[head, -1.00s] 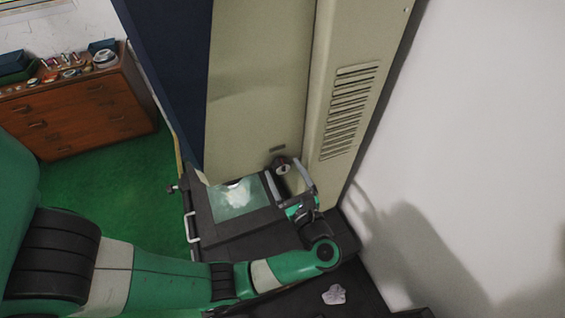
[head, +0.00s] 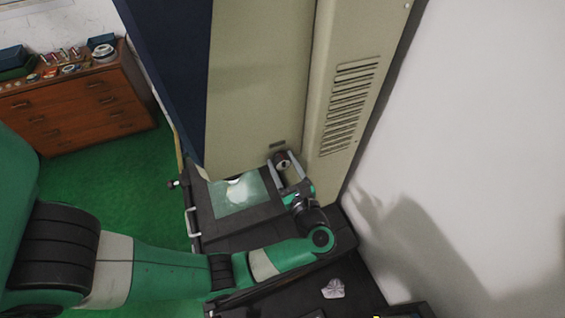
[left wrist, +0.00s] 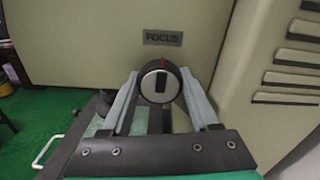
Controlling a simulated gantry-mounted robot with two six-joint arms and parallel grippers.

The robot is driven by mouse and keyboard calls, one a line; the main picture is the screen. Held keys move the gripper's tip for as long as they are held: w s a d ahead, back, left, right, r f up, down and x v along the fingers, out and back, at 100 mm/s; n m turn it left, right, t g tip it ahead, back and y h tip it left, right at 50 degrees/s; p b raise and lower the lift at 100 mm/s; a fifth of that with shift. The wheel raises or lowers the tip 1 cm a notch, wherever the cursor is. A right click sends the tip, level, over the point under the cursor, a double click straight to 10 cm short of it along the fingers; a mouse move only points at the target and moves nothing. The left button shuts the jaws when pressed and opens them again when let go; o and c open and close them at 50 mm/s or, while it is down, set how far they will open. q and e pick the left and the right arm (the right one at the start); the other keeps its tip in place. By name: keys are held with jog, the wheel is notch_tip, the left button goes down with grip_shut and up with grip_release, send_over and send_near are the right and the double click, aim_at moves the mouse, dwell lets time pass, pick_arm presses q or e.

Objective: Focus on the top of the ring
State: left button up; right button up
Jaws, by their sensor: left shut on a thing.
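A round black knob with a silver face and a dark bar across it shows in the left wrist view (left wrist: 160,84), under a plate marked FOCUS (left wrist: 162,38). A small red mark is at its top. It also shows in the head view (head: 282,164) on the beige machine. My left gripper (head: 284,160) is shut on this knob, one grey finger on each side. Below it is a lit glass stage (head: 240,197), with a bright patch partly hidden by the housing. I cannot make out a ring there. My right gripper is not in view.
The tall beige and blue machine (head: 265,70) stands close above the stage, with a vented side panel (head: 350,105). A white wall (head: 470,120) is at right. A crumpled pale paper (head: 333,288) lies on the dark surface. A wooden drawer cabinet (head: 80,105) stands far left.

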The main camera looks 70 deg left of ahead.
pick_arm(q)
jog(key=m, duration=0.3)
jog(key=shift+m+b, duration=0.4)
jog(key=m, duration=0.4)
jog(key=shift+r+m, duration=0.1)
jog(key=shift+m, duration=0.2)
jog(key=m+p, duration=0.2)
jog(key=m, duration=0.3)
jog(key=shift+r, duration=0.1)
jog(key=m+p, duration=0.2)
jog(key=m, duration=0.4)
jog(key=shift+p, duration=0.35)
jog(key=o, duration=1.4)
jog(key=shift+f, duration=0.2)
jog(key=shift+c, duration=0.2)
